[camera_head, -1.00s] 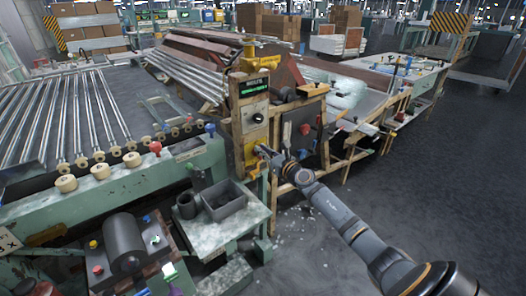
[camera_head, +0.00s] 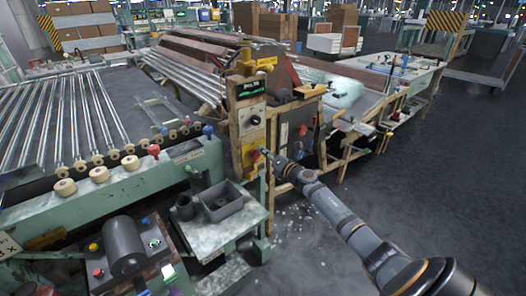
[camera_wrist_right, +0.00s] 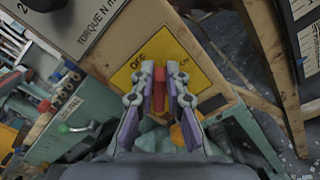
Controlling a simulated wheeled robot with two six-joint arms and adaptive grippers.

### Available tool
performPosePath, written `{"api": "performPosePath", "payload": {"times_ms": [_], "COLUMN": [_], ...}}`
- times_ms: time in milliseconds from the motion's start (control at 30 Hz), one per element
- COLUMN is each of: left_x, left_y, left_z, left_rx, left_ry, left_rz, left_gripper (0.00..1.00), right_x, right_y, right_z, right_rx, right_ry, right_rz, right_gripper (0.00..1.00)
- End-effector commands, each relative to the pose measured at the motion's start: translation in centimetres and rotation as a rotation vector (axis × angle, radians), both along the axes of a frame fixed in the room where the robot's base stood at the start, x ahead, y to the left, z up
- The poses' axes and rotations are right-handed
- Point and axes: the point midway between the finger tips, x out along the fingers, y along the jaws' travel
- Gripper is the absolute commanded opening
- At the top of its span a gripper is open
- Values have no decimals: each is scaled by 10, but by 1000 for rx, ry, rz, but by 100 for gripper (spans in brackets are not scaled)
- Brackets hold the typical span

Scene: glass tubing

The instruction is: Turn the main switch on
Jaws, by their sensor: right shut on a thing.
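The main switch is a red handle (camera_wrist_right: 159,92) on a yellow plate (camera_wrist_right: 160,60) marked OFF, with a second, smaller label near the plate's right corner in the right wrist view. In the head view the yellow plate (camera_head: 249,160) is low on the wooden control post. My right gripper (camera_wrist_right: 160,95) is shut on the red handle, with a finger on each side of it. Its fingers hide part of the handle, and I cannot tell its exact setting. The right gripper also shows at the plate in the head view (camera_head: 264,152). My left gripper is not in view.
A black dial (camera_head: 255,120) and a green-lit display (camera_head: 250,87) are above the plate. A grey panel with a red knob (camera_head: 302,130) stands to the right. A grey bin (camera_head: 222,201) rests on a small table at the lower left. Open floor lies to the right.

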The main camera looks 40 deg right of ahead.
Motion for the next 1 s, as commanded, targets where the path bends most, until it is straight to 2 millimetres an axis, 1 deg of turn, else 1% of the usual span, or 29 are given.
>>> {"api": "performPosePath", "payload": {"times_ms": [400, 600, 800, 1000], "left_x": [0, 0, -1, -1], "left_y": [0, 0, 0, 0], "left_z": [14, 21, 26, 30], "left_rx": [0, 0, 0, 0], "left_ry": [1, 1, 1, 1], "left_rz": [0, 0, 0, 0], "left_gripper": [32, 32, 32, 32], "right_x": [1, 1, 1, 1], "right_y": [-7, -9, -9, -9], "right_z": [-7, -12, -16, -19], "right_rx": [393, 560, 690, 774], "right_ry": [31, 44, 55, 61], "right_rz": [-1, -1, -2, -1], "right_gripper": [0, 0, 0, 0]}}
